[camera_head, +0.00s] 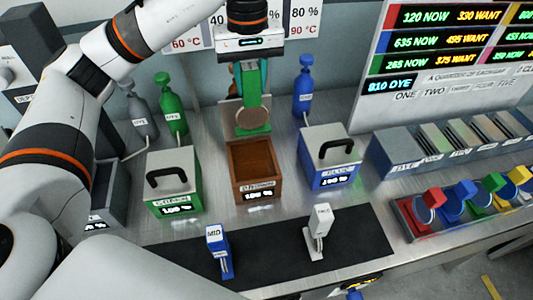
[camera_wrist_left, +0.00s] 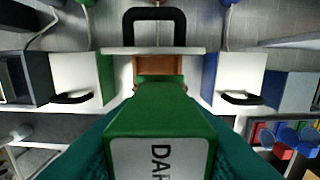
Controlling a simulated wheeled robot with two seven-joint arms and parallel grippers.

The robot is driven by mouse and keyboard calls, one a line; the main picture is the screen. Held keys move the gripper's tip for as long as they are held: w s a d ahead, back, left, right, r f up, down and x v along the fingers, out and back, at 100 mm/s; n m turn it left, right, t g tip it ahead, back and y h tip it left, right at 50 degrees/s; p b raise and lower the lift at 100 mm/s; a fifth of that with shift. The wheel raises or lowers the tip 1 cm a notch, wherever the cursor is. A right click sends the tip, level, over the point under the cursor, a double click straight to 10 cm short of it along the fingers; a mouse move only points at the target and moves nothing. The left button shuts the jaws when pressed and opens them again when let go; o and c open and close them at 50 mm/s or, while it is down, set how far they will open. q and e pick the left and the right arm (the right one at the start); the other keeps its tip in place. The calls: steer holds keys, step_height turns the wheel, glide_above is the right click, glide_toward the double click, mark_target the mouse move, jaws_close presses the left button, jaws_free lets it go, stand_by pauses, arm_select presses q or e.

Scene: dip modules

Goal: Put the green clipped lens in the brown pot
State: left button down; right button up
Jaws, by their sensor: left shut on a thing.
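The green clipped lens (camera_head: 252,119) hangs from my left gripper (camera_head: 252,88), a green clip with a pale brown round lens at its lower end. My left gripper is shut on the clip. In the left wrist view the green clip (camera_wrist_left: 160,108) fills the lower middle, with a partly cut label reading "DAR". The brown pot (camera_head: 253,188) stands below the lens. It is open, and its lid (camera_head: 230,112) is tipped up behind the lens. In the left wrist view part of the brown pot (camera_wrist_left: 159,65) shows beyond the clip. My right gripper is not in view.
A green pot (camera_head: 174,193) stands to the left and a blue pot (camera_head: 329,167) to the right, both lidded. On the dark mat (camera_head: 275,245) in front stand a blue clip (camera_head: 218,250) and a white clip (camera_head: 318,230). Bottles stand behind.

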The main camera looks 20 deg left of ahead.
arm_select(q)
glide_above(250, 134)
steer(key=f, duration=0.4)
steer(key=s+f, duration=0.1)
steer(key=f, duration=0.1)
steer(key=shift+d+f, duration=0.15)
steer(key=shift+f, duration=0.1)
steer(key=f, duration=0.2)
steer(key=w+f, duration=0.1)
steer(key=f, duration=0.1)
steer(key=shift+p, duration=0.35)
step_height(250, 134, down, 3)
steer(key=shift+r, duration=0.1)
step_height(250, 134, down, 4)
steer(key=shift+f+p, duration=0.1)
steer(key=shift+p, duration=0.35)
steer(key=c, duration=1)
jaws_free()
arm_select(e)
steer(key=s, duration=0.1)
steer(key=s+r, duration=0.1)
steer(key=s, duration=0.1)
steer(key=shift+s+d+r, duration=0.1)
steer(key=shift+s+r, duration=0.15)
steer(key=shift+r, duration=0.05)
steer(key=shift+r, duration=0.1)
